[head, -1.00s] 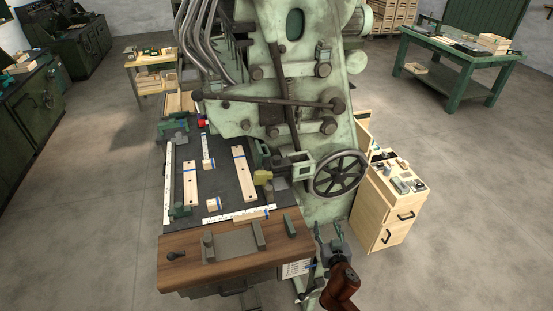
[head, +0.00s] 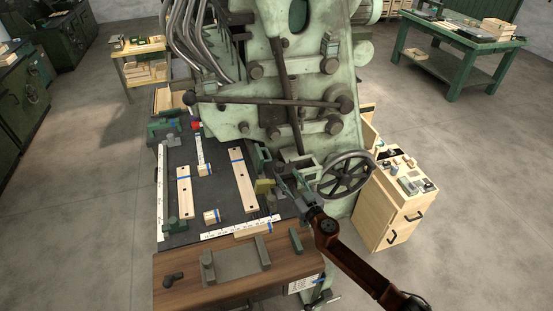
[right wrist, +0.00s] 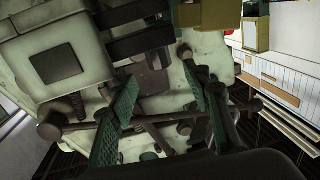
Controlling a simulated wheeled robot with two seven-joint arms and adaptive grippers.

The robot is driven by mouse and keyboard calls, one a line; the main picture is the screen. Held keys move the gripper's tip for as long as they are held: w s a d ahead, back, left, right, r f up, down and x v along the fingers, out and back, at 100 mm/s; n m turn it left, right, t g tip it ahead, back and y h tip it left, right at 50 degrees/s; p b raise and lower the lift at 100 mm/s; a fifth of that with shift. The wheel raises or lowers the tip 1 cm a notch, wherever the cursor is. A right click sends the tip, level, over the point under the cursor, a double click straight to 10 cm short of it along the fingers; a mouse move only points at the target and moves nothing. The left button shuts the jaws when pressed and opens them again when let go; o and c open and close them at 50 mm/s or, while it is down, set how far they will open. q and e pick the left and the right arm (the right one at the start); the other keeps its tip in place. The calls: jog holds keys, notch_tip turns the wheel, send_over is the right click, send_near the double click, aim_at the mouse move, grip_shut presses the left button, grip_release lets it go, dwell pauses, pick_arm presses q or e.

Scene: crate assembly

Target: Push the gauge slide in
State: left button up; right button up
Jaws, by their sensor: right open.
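A yellow block (head: 264,186) sits at the machine-side edge of the dark work table, beside a grey-green bracket on the machine. I take it to be part of the gauge slide, but cannot be sure. My right gripper (head: 283,172) is just right of the block, in front of the handwheel. In the right wrist view its two green fingers (right wrist: 160,78) are apart, with only machine parts behind them and nothing held. My left gripper is out of view.
The spoked handwheel (head: 346,175) is close to the right of my gripper. The dark table (head: 217,187) carries several wooden strips, blocks and white rulers. A wooden bench top (head: 180,265) is in front. A wooden cabinet (head: 385,215) stands at the right.

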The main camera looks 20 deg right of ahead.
aim_at(282, 168)
jog(key=shift+w+a+r, duration=0.1)
jog(key=shift+w+a, duration=0.1)
jog(key=shift+w, duration=0.45)
jog(key=w, duration=0.4)
jog(key=w+a+b, duration=0.1)
jog(key=shift+w, duration=0.4)
jog(key=shift+w+a, duration=0.1)
jog(key=shift+w, duration=0.35)
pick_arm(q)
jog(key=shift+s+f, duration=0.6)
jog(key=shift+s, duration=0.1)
pick_arm(e)
grip_shut()
